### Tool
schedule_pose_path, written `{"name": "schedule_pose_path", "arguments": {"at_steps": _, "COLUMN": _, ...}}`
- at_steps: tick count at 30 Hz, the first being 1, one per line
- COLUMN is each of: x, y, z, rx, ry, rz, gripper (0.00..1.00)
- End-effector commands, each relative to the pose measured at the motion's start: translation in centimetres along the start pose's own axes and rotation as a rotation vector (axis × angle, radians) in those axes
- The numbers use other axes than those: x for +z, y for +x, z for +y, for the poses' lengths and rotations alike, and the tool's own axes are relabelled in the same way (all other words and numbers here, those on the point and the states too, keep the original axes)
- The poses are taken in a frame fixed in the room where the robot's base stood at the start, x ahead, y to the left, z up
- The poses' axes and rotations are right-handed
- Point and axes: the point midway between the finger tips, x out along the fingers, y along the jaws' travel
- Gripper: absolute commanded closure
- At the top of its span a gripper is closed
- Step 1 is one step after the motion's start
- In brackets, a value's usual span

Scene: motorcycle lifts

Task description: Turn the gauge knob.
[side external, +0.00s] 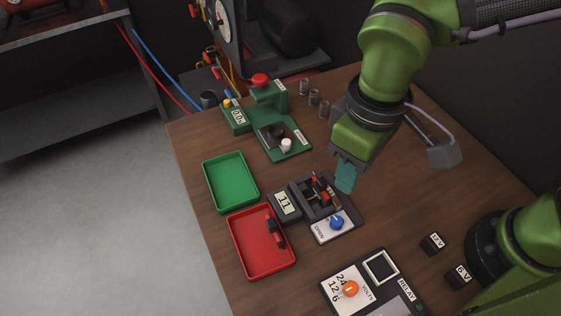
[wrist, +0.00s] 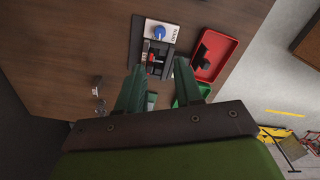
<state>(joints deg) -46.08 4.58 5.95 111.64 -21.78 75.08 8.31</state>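A blue knob (side external: 337,223) sits on a white plate marked OPEN, at the front of a dark gauge fixture (side external: 302,205). The fixture has a small display (side external: 285,203) and red-tipped parts in its middle. In the wrist view the blue knob (wrist: 159,33) is near the top, beyond my fingertips. An orange knob (side external: 350,289) sits on a separate panel marked 24, 12, 6 and VOLTS. My gripper (side external: 346,177) is above the table, up and right of the blue knob in the side view and apart from it. In the wrist view its fingers (wrist: 159,73) are spread with nothing between them.
A green tray (side external: 206,180) and a red tray (side external: 237,252) holding dark parts lie left of the fixture. A green press-like device (side external: 286,152) and several small springs (side external: 314,98) stand behind. The table right of the fixture is clear.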

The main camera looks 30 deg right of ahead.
Motion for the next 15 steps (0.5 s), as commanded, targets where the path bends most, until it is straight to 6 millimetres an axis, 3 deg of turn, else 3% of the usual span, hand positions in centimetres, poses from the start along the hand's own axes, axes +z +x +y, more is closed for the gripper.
{"name": "schedule_pose_path", "arguments": {"at_steps": 15, "x": 0.2, "y": 11.0, "z": 0.0, "rx": 0.001, "ry": 0.007, "rz": -0.007, "gripper": 0.65}}
